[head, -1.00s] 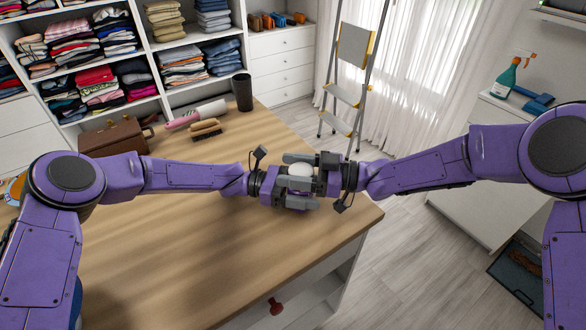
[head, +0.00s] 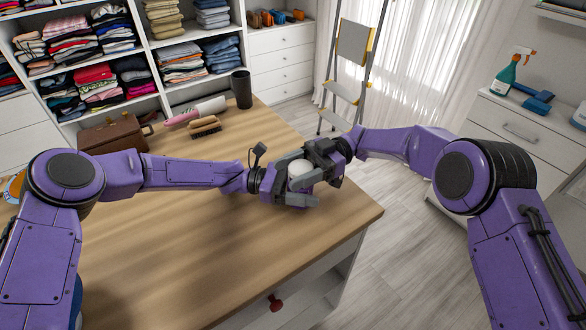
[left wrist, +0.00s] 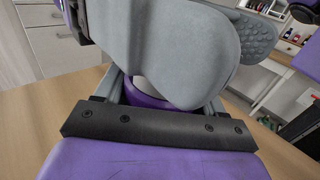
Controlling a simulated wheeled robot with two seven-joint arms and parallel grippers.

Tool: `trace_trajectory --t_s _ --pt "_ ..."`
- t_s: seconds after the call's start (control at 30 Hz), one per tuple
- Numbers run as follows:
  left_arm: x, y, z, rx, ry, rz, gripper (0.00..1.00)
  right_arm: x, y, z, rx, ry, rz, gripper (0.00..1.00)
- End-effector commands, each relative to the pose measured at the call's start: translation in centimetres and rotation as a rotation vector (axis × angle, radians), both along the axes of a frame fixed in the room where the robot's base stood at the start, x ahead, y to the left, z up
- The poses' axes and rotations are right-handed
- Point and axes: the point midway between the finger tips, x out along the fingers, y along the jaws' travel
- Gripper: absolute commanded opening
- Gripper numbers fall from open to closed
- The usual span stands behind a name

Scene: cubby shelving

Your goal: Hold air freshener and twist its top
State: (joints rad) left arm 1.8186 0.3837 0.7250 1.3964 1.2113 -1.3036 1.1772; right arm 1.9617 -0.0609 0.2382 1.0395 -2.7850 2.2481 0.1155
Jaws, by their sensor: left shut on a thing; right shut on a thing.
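The air freshener (head: 300,170) shows as a white rounded piece between my two grippers, above the wooden table. My left gripper (head: 303,184), on the arm from the left, is shut on it, low on its body. My right gripper (head: 301,169), on the arm from the right, is shut on it too, around its upper part. The fingers cross and hide most of it. In the left wrist view, grey fingers fill the upper middle, and a small white and purple part of the air freshener (left wrist: 145,97) shows beneath them.
The wooden table (head: 180,250) is clear in front. A brown case (head: 112,134), a brush (head: 205,127), a pink-and-white roller (head: 195,112) and a dark cup (head: 241,90) stand at its back. A stepladder (head: 343,90) and white drawers (head: 520,130) lie beyond.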

Motion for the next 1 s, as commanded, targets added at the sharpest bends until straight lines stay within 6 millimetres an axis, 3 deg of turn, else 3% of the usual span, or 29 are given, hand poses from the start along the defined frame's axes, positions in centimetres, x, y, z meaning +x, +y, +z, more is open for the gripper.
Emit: trace_trajectory --t_s 0.67,0.7,0.77,1.0 --pt "-0.01 0.08 -0.08 0.001 -0.001 0.000 0.33 -0.05 -0.04 0.10 -0.003 0.003 0.065 0.32" --pt "-0.01 0.08 -0.08 0.001 -0.001 0.000 0.33 -0.05 -0.04 0.10 -0.002 0.003 0.065 0.69" --pt "-0.01 0.08 -0.08 0.001 -0.001 0.000 0.33 -0.05 -0.04 0.09 -0.002 0.003 0.065 0.84" --pt "-0.01 0.06 -0.08 0.001 0.000 0.000 0.33 -0.07 -0.02 0.07 -0.003 0.002 0.065 0.84"
